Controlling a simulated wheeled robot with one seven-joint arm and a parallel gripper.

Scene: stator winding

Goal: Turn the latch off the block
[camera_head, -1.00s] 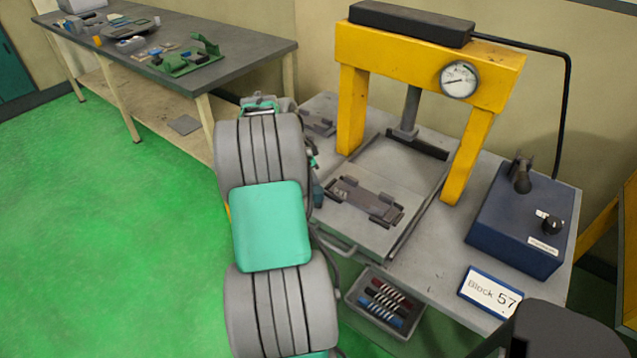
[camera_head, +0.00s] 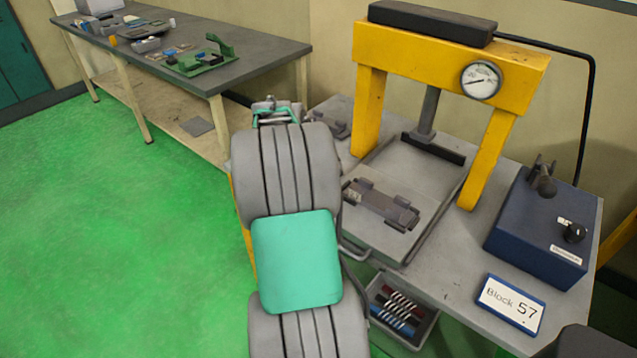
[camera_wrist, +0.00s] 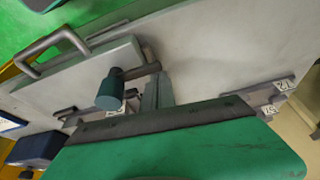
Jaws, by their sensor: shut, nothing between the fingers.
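The latch appears to be the short rod with a teal cylindrical knob (camera_wrist: 110,90) beside the pale plate in the wrist view. My gripper (camera_wrist: 158,92) shows there as narrow grey fingers, closed together and empty, just right of the knob. I cannot tell whether they touch the rod. In the head view a dark block (camera_head: 382,206) lies on the grey press tray (camera_head: 385,243). My arm hides the latch knob and my fingers in that view.
A yellow press (camera_head: 450,60) stands over the tray. To its right are a blue control box (camera_head: 535,235) and a "Block 57" sign (camera_head: 510,304). A bin of coils (camera_head: 400,315) sits below the tray handle (camera_head: 355,250). A long workbench (camera_head: 240,75) stands at the back left.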

